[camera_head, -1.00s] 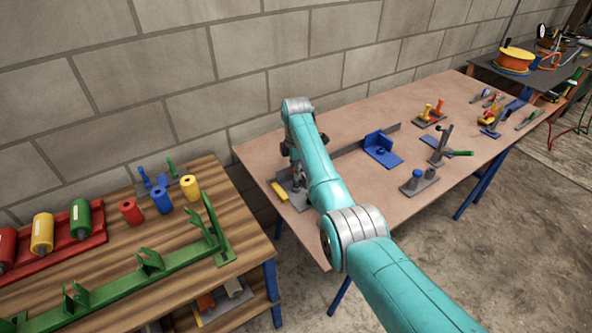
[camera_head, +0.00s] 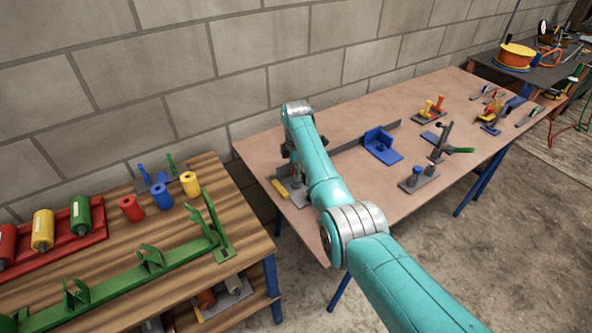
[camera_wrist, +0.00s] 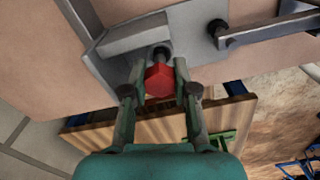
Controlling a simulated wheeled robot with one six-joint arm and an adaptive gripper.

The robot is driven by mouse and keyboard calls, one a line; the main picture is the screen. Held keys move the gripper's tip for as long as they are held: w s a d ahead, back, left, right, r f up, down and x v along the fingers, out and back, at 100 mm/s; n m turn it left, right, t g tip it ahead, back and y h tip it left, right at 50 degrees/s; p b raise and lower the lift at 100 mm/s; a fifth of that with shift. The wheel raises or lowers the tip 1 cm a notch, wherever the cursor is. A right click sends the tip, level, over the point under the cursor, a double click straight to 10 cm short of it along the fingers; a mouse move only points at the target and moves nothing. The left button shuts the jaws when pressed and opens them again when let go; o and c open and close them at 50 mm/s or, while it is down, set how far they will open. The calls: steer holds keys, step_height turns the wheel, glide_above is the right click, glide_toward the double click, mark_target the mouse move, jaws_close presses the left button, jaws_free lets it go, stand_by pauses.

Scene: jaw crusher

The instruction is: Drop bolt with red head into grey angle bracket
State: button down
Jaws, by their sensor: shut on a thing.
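The red-headed bolt (camera_wrist: 158,80) is in the wrist view, its head between the two fingers of my gripper (camera_wrist: 160,72). My gripper is shut on it. The dark end of the bolt points at the grey angle bracket (camera_wrist: 118,42), which lies on the table just beyond the fingertips. I cannot tell whether the bolt's end is inside a hole or only over the plate. In the head view the grey bracket (camera_head: 298,196) shows partly at the table's near left corner. My arm hides the bolt there.
A long grey bar (camera_head: 350,143) and a blue bracket (camera_head: 381,145) lie right of my arm on the brown table (camera_head: 340,125). A clamp (camera_head: 440,145) and a grey block (camera_head: 418,180) stand further right. A wooden bench (camera_head: 130,270) with coloured rollers is at left.

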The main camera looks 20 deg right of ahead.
steer(key=shift+f, duration=1.45)
steer(key=c, duration=0.8)
jaws_free()
step_height(320, 180, up, 12)
steer(key=shift+f, duration=0.1)
